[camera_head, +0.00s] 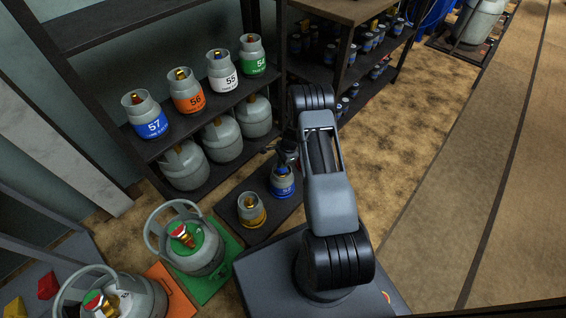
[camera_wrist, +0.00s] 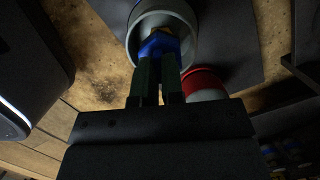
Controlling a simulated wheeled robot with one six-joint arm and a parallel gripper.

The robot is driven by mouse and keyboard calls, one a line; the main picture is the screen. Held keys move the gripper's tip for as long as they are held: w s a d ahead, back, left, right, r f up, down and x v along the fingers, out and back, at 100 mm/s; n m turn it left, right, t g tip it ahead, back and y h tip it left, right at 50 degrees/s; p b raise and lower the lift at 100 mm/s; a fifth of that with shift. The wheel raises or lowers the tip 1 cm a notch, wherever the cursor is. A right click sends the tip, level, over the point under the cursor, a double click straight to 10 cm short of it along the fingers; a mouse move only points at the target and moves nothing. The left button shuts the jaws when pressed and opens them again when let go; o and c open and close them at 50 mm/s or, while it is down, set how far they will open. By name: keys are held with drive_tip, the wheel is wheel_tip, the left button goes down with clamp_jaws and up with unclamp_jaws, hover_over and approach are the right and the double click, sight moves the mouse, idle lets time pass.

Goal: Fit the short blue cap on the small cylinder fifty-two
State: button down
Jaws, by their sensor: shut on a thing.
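The small cylinder with a blue label (camera_head: 283,186) stands upright on a low dark platform; its number is hard to read. My gripper (camera_head: 287,158) is directly above it, partly hidden by my arm. In the wrist view my gripper (camera_wrist: 158,82) is shut on the short blue cap (camera_wrist: 158,46). The cap is inside the outline of the cylinder's pale collar (camera_wrist: 188,35), over a brass valve of which a little shows. I cannot tell whether the cap is seated on the valve.
A yellow-labelled small cylinder (camera_head: 251,213) stands left of the blue one. A red-banded cylinder (camera_wrist: 206,85) is close beside my fingers in the wrist view. Shelves hold several numbered cylinders (camera_head: 187,91) behind. Large cylinders (camera_head: 190,244) stand at front left. The floor (camera_head: 405,135) to the right is clear.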

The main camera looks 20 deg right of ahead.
drive_tip(key=shift+f+b, duration=0.35)
drive_tip(key=shift+f, duration=0.25)
drive_tip(key=c, duration=1.2)
unclamp_jaws()
drive_tip(key=shift+s, duration=0.1)
drive_tip(key=shift+o, duration=0.2)
